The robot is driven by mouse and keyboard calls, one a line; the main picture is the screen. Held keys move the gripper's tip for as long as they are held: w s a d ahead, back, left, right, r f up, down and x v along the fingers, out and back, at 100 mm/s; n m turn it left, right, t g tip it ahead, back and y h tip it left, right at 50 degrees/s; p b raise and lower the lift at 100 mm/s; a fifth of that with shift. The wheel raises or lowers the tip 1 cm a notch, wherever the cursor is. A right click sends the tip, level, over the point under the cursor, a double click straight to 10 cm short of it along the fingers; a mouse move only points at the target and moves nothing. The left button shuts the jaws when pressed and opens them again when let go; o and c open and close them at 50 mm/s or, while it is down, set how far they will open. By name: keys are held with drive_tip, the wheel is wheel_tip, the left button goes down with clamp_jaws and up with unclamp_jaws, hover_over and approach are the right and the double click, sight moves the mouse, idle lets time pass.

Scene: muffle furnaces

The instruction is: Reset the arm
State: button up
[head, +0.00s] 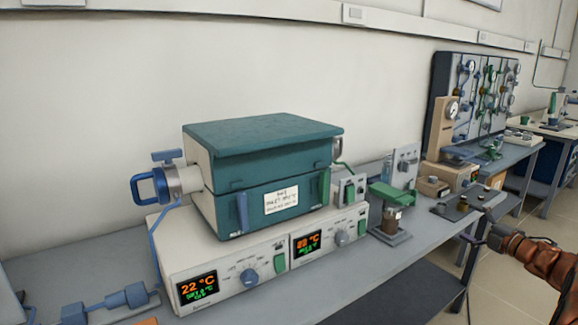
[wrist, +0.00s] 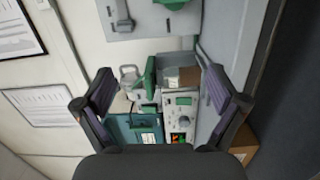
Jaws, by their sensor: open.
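My arm (head: 535,257), orange-brown with a dark cable, reaches in from the right edge of the head view, beside the front edge of the bench. The end of the arm is small and dark there, and its fingers cannot be made out. In the wrist view my gripper (wrist: 160,82) has its two dark fingers spread wide apart, with nothing between them. A teal furnace (head: 258,170) stands on white control units on the bench. It also shows, small and distant, in the wrist view (wrist: 120,128), beyond the fingers.
The grey bench (head: 385,272) has bare room along its front edge. A green-topped device (head: 392,195) stands right of the furnace. A dark gauge panel (head: 480,95) stands farther back. A blue-handled fitting (head: 150,187) sticks out left of the furnace. Floor shows at the right.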

drive_tip(key=w+a+r+m+h, duration=0.3)
drive_tip(key=w+r+m+h, duration=0.2)
drive_tip(key=r+m+h, duration=0.3)
drive_tip(key=s+a+r+m+g+h, duration=0.1)
drive_tip(key=s+a+m+g+h, duration=0.15)
drive_tip(key=a+m, duration=0.2)
drive_tip(key=s+a+f+m+g+y, duration=0.1)
drive_tip(key=s+a+f+m+g, duration=0.35)
drive_tip(key=s+a, duration=1)
drive_tip(key=s+a+f+m+g+y, duration=0.15)
drive_tip(key=s+a+f+g, duration=0.5)
drive_tip(key=s, duration=1.55)
drive_tip(key=s+a+f+m+g+y, duration=0.1)
drive_tip(key=s+a+f+m+g, duration=0.4)
drive_tip(key=s+a, duration=1)
drive_tip(key=s+d+r+p, duration=0.2)
drive_tip(key=r+p, duration=0.7)
drive_tip(key=r, duration=0.1)
drive_tip(key=s+d+r+n+p, duration=0.1)
drive_tip(key=s+d+r+p, duration=0.1)
drive_tip(key=r+p, duration=0.8)
drive_tip(key=shift+s+r, duration=0.2)
drive_tip(key=shift+r, duration=0.35)
